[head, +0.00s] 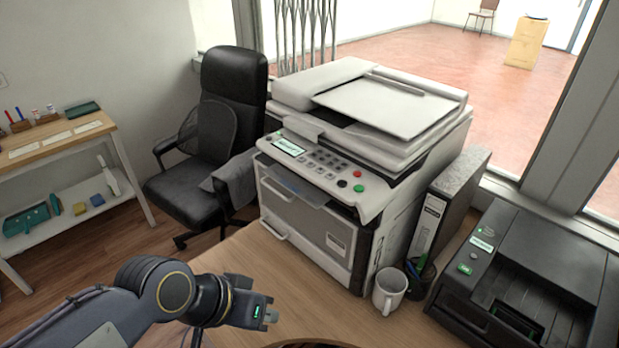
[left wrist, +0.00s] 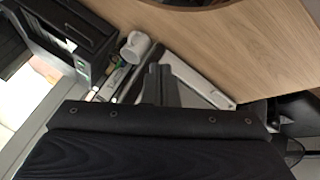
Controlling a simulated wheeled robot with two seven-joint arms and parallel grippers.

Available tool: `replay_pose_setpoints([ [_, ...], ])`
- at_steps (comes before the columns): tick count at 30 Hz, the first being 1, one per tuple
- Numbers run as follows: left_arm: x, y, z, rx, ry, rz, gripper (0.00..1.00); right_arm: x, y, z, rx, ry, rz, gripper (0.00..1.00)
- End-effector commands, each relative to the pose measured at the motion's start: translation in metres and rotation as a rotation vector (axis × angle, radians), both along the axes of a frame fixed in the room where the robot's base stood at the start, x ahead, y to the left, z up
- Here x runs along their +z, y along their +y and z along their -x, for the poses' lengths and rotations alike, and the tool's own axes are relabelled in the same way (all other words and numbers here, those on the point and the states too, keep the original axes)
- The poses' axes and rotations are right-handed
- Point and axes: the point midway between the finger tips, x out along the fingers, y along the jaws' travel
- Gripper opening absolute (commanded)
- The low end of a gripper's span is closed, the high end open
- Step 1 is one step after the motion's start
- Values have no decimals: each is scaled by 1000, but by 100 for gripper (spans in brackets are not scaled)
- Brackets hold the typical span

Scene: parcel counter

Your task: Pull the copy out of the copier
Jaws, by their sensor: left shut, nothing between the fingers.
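The copier (head: 345,215) is a white and grey machine on the wooden counter, with a control panel (head: 322,168) of buttons and a small screen. A grey output tray (head: 296,188) sticks out below the panel; I cannot make out a sheet of paper on it. My left gripper (head: 271,314) is shut and empty, in front of the copier and apart from it, low in the head view. In the left wrist view its fingers (left wrist: 161,84) are together, and part of the copier (left wrist: 197,78) shows behind them. My right gripper is not in view.
A white mug (head: 389,290), a pen holder (head: 419,275) and a grey binder (head: 440,215) stand right of the copier. A black printer (head: 540,262) is farther right. A black chair (head: 225,130) stands behind left. The counter (head: 320,312) before the copier is clear.

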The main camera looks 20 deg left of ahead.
Motion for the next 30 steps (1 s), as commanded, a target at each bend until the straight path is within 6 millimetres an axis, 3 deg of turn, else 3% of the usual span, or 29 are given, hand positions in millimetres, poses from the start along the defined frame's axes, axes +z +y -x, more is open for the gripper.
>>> replay_pose_setpoints([
  [1,0,0,0,0,0,0,0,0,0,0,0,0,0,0],
  [5,1,-2,-2,48,39,48,17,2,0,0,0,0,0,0],
  [8,5,-9,-11,228,180,221,20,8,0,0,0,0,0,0],
  [11,13,-17,-33,566,433,531,20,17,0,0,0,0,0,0],
  [14,22,-15,-71,999,749,922,20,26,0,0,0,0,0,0],
  [17,25,7,-116,1423,1081,1334,20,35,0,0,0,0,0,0],
  [21,12,73,-172,1891,1551,1938,20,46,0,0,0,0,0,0],
  [22,7,89,-181,-1787,-1505,-1885,20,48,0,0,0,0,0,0],
  [24,-5,123,-193,-1539,-1379,-1739,20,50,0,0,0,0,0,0],
  [27,-19,157,-200,-1298,-1265,-1608,20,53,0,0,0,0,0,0],
  [30,-27,175,-202,-1173,-1211,-1540,20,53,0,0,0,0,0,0],
])
